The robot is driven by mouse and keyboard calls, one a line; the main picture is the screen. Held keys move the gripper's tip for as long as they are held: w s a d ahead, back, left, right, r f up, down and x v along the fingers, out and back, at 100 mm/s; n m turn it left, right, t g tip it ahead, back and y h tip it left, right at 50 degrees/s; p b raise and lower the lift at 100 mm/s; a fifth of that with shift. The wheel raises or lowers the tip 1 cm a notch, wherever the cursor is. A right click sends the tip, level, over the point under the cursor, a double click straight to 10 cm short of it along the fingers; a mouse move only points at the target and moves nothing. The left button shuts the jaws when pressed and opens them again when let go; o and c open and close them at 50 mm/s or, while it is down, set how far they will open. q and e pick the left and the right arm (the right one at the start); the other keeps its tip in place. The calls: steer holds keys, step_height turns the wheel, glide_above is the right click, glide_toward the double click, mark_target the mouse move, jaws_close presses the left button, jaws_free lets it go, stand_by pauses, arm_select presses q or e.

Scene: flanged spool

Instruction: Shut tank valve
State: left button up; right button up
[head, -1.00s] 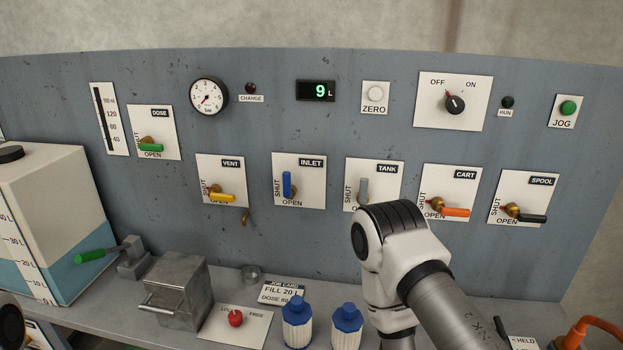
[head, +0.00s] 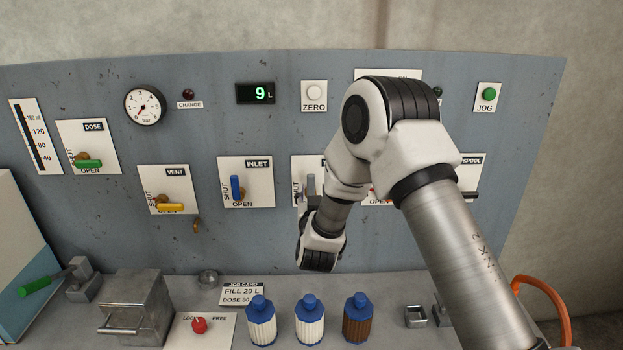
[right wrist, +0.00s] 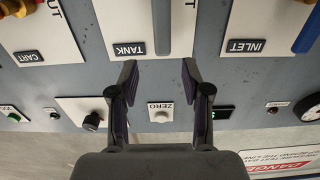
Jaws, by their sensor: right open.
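The tank valve's grey lever (head: 311,185) stands upright on its white plate (head: 298,168), partly covered by my right arm in the head view. In the right wrist view, which shows the panel upside down, the grey lever (right wrist: 160,20) and the TANK label (right wrist: 129,48) are at the top. My right gripper (right wrist: 158,76) is open and empty, its two fingers spread below the lever in that picture, with no contact visible. In the head view my right wrist is below the tank plate and the fingers are hidden. My left gripper is not in view.
The inlet valve's blue lever (head: 235,187) stands upright to the left. The cart plate (head: 377,197) to the right is mostly hidden behind my arm. White bottles (head: 262,328) and a brown bottle (head: 358,322) stand on the bench below. The display (head: 255,93) reads 9 L.

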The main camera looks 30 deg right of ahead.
mark_target(311, 181)
steer(key=p+x, duration=0.3)
steer(key=x, duration=0.4)
steer(key=shift+w+a, duration=0.1)
steer(key=shift+w, duration=0.05)
steer(key=shift+w+f, duration=0.15)
steer(key=c, duration=0.3)
jaws_close()
